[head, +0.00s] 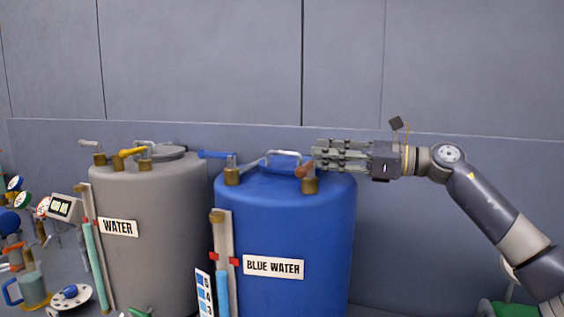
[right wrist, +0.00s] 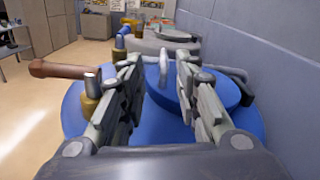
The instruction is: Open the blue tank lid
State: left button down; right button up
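The blue tank (head: 300,225) carries a "BLUE WATER" label and stands at the centre of the head view. Its round blue lid (right wrist: 225,97) is on top, seated flat as far as I can see, with a silver bar handle (head: 283,154). My right gripper (head: 318,155) reaches in from the right, over the tank top and level with the handle. In the right wrist view its two fingers are apart, with part of the silver handle (right wrist: 163,72) showing in the gap beyond them. The right finger hides part of the lid and handle. My left gripper is not in view.
Valves with a brown-red lever (head: 305,170) and a blue lever (head: 216,155) stand on the blue tank's rim. The grey "WATER" tank (head: 150,230) is close on the left. Gauges and a cup crowd the far left. A grey wall (head: 440,90) runs behind.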

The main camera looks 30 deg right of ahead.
aim_at(274, 153)
jog(key=shift+w+f, duration=0.25)
jog(key=shift+f, duration=0.1)
jog(key=p+x, duration=0.5)
jog(key=x, duration=0.5)
jog(key=shift+w+d, duration=0.2)
jog(key=shift+w, duration=0.05)
jog(key=shift+w+a, duration=0.15)
jog(key=shift+w, duration=0.05)
jog(key=shift+a, duration=0.1)
jog(key=shift+c, duration=0.2)
grip_shut()
